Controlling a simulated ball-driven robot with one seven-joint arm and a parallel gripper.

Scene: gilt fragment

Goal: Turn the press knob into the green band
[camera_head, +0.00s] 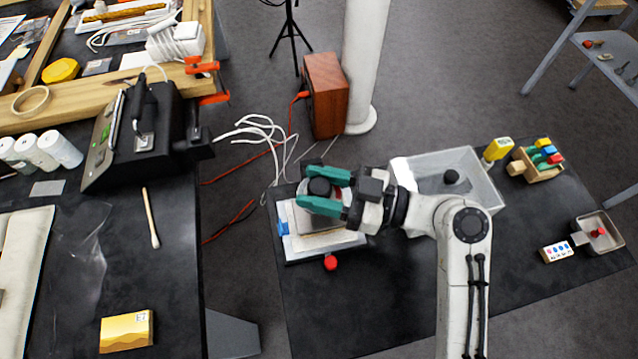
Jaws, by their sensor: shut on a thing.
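The press (325,250) is a low, light-coloured block with a metal plate, lying on the dark mat at the left of my arm. The green band is not visible; the fingers and hand hide the area around the knob. A red round button (330,263) shows at the press's front edge, and a blue piece (282,228) at its left side.
A clear bin (482,188) holding a dark round thing stands behind my arm. Right of it are a yellow bottle (497,150), a wooden rack (540,160) and a metal tray (612,243). A cluttered workbench (170,300) is at left. The mat's front (400,315) is clear.

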